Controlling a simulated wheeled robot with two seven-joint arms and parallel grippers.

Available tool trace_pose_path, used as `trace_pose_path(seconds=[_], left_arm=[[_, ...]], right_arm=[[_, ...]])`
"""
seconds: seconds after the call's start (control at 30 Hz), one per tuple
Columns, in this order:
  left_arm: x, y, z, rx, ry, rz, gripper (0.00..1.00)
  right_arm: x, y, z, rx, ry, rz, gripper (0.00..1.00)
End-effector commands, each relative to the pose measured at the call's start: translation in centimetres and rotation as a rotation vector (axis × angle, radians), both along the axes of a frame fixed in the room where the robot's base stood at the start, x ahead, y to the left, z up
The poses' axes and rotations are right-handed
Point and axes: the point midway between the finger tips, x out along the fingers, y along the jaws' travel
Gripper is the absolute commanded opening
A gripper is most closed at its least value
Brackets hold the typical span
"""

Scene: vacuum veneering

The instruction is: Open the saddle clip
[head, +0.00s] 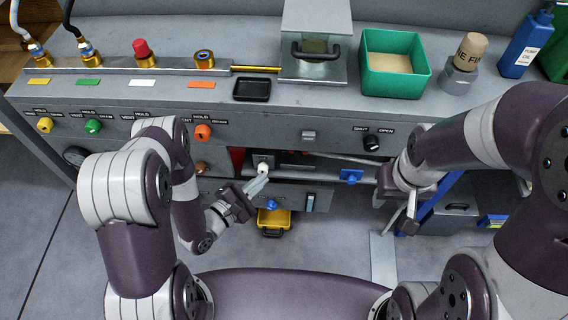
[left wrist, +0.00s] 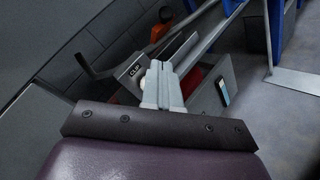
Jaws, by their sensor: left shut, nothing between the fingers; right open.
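My left gripper (head: 258,185) is shut and empty, its pale fingers pointing up at the recess under the control panel. The fingers also show in the left wrist view (left wrist: 160,84). Beside their tips there is a grey plate marked CLIP (left wrist: 135,70), with a grey bar at its left. A white round part (head: 263,168) sits just above the fingertips in the head view. I cannot tell whether the fingers touch it, and the saddle clip's own shape is partly hidden behind them. My right gripper (head: 411,212) is open and empty at the right, below the bench front.
A blue knob (head: 350,176) sits on the ledge right of the recess. A green box (head: 394,65), a black tray (head: 252,89) and capped fittings stand on the bench top. The floor between my arms is partly clear.

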Motion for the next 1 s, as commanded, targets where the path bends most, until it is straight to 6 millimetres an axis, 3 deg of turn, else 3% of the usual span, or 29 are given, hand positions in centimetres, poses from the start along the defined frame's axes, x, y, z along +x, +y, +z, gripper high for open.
trace_pose_path(seconds=[0.27,0.5,0.9,1.0], left_arm=[[4.4,-3.7,-0.4,0.002,-0.003,-0.005,0.00],[5.3,-6.0,1.0,0.002,0.000,-0.002,0.00],[5.4,-6.3,1.3,0.003,0.002,0.001,0.00],[5.6,-6.3,2.1,0.003,0.001,0.001,0.00]], right_arm=[[0.0,0.0,-1.8,0.000,0.000,0.000,0.43],[0.0,0.0,-2.1,0.000,0.000,0.000,0.43],[0.0,0.0,-2.0,0.000,0.000,0.000,0.43],[0.0,0.0,-1.1,0.000,0.000,0.000,0.43]])
